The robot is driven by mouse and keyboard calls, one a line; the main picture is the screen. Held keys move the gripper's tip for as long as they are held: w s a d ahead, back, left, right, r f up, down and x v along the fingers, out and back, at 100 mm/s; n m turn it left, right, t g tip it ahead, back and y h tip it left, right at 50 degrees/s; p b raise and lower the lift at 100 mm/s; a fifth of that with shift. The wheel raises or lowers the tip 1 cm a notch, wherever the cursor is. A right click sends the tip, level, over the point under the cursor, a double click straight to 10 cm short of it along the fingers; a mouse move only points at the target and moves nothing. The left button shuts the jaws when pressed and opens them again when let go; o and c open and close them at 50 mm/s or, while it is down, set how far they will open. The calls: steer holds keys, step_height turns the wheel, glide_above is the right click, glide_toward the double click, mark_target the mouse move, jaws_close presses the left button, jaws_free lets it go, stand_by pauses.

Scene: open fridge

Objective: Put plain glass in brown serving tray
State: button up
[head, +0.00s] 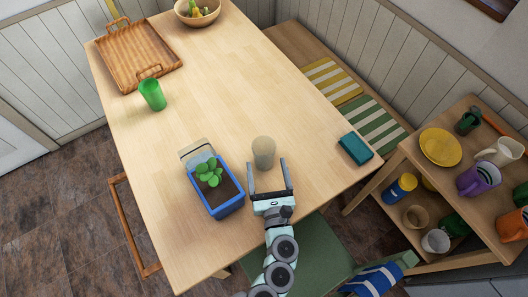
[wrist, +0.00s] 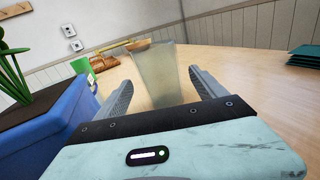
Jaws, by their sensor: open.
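The plain glass (head: 263,152) is a greyish, see-through tumbler standing upright on the wooden table. My gripper (head: 269,172) is open just in front of it, on the near side. In the wrist view the glass (wrist: 160,75) stands ahead between the two open fingers (wrist: 163,90), with a gap on each side. I cannot tell whether its near part is inside the finger span. The brown serving tray (head: 139,56) is a wooden tray with handles at the far left corner of the table, and it looks empty.
A blue planter (head: 221,206) with a green plant stands close left of my gripper. A green cup (head: 152,95) stands near the tray. A teal box (head: 355,149) lies at the right edge. A fruit bowl (head: 197,12) is at the far end. The table's middle is clear.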

mark_target(266, 164)
steer(key=s, duration=0.3)
steer(key=shift+s+d, duration=0.3)
steer(key=shift+o, duration=0.7)
steer(key=shift+s, duration=0.25)
